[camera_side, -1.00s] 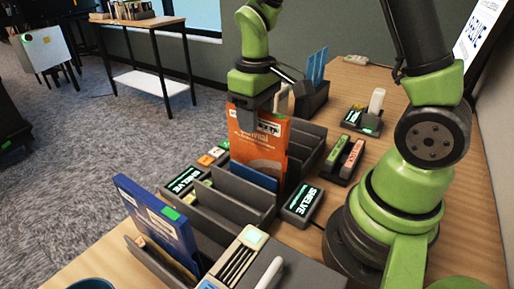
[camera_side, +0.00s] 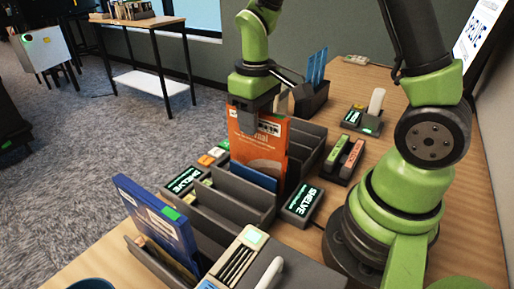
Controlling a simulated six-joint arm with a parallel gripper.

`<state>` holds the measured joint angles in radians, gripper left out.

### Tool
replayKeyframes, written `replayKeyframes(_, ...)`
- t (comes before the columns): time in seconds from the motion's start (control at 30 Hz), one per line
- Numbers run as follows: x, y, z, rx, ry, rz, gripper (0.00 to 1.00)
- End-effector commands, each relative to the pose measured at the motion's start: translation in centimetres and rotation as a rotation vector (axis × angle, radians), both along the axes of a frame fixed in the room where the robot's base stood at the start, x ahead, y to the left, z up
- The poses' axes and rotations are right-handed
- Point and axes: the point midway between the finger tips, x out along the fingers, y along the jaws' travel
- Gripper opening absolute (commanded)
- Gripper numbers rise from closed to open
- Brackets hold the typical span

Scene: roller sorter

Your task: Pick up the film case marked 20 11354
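My gripper (camera_side: 250,112) is at the top edge of the orange case, pointing down. Whether its fingers are open or closed around the case cannot be made out. A blue case (camera_side: 160,222) with a green sticker stands in the front left slot. The number 20 11354 is not readable on either case.
Display boxes reading SHELVE (camera_side: 302,203) flank the rack (camera_side: 232,205). A dark bin with blue pieces (camera_side: 312,95) stands behind it. A small tray with green and red pieces (camera_side: 345,158) lies to the right. Middle rack slots are empty.

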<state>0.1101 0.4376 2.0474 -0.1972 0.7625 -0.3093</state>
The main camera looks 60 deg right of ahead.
Motion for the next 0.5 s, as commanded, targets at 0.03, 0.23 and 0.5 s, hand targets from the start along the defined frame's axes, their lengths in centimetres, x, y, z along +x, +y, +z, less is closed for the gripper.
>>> replayKeyframes(0.03, 0.00, 0.00, 0.01, 0.000, 0.000, 0.000, 0.30)
replayKeyframes(0.23, 0.00, 0.00, 0.01, 0.000, 0.000, 0.000, 0.00)
replayKeyframes(0.5, 0.03, 0.00, 0.24, 0.000, -0.002, 0.000, 0.00)
